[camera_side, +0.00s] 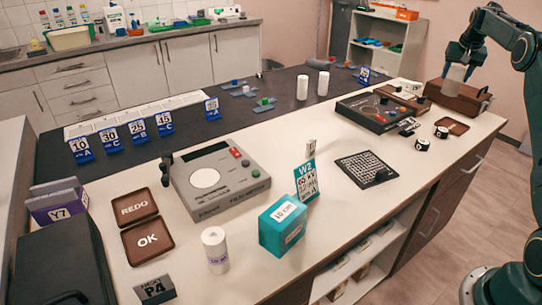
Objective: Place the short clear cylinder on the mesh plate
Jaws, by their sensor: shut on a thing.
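My gripper (459,63) is at the upper right, pointing down and shut on a pale, see-through short cylinder (455,77). The cylinder is upright, at or just above the brown case (456,98); I cannot tell whether it touches the case. A dark square plate with a light grid pattern (359,168), which looks like the mesh plate, lies flat on the white worktop right of the middle. A small dark object (382,175) is at its right edge. My gripper is well behind and to the right of this plate.
Between gripper and plate are a dark flat panel box (378,112), small black round pieces (422,144) and a brown tray (453,125). A teal box (283,226), an upright W2 card (306,182) and a grey machine (214,178) stand left of the plate. Worktop in front of the plate is clear.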

